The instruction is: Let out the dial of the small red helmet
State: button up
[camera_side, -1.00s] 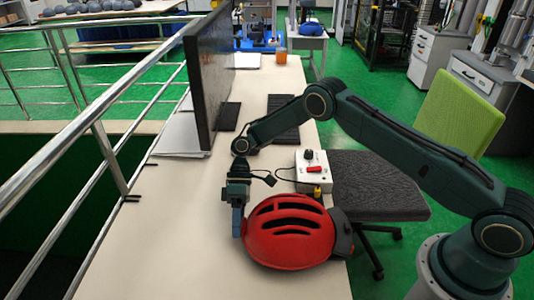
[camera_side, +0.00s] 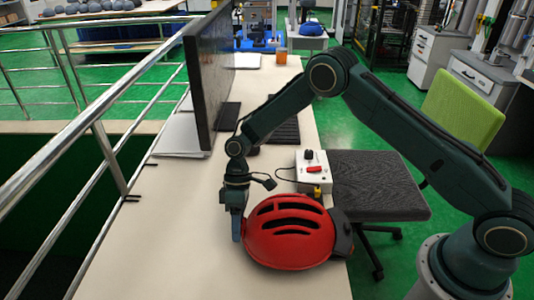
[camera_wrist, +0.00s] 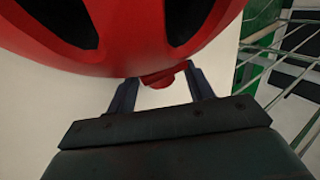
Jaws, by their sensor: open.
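The red helmet (camera_side: 290,234) lies on the desk with its vented shell up, close to the desk's right edge. It fills the top of the wrist view (camera_wrist: 120,45). A small red knob (camera_wrist: 160,77) sticks out from its rim there; it looks like the dial. My gripper (camera_side: 237,230) points down at the helmet's left end. In the wrist view my gripper (camera_wrist: 163,88) is open, with one finger on each side of the knob. I cannot tell whether the fingers touch it. The knob is hidden in the side view.
A white control box (camera_side: 313,171) with a black knob and a red switch stands behind the helmet. A monitor (camera_side: 208,80) and a keyboard (camera_side: 284,121) are farther back. A metal railing (camera_side: 100,130) runs along the left. The desk left of my gripper is clear.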

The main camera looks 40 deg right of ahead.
jog(key=shift+s+a+r+t+h, duration=0.1)
jog(key=shift+s+a+t+h, duration=0.05)
jog(key=shift+t+h, duration=0.85)
jog(key=shift+s+a+r+t+h, duration=0.1)
jog(key=shift+s+a+t+h, duration=0.05)
jog(key=shift+t+h, duration=0.85)
jog(key=shift+r, duration=0.1)
notch_tip(320, 180, up, 14)
jog(key=s+d+r+m+t, duration=0.1)
jog(key=s+d+r, duration=0.2)
jog(key=r, duration=0.3)
jog(key=s+d+r+m+t, duration=0.1)
jog(key=s+d+r+m, duration=0.1)
jog(key=s+d+r, duration=0.2)
jog(key=shift+s+d+r+t, duration=0.35)
jog(key=shift+d+r, duration=0.65)
jog(key=shift+r, duration=0.5)
jog(key=shift+w, duration=0.15)
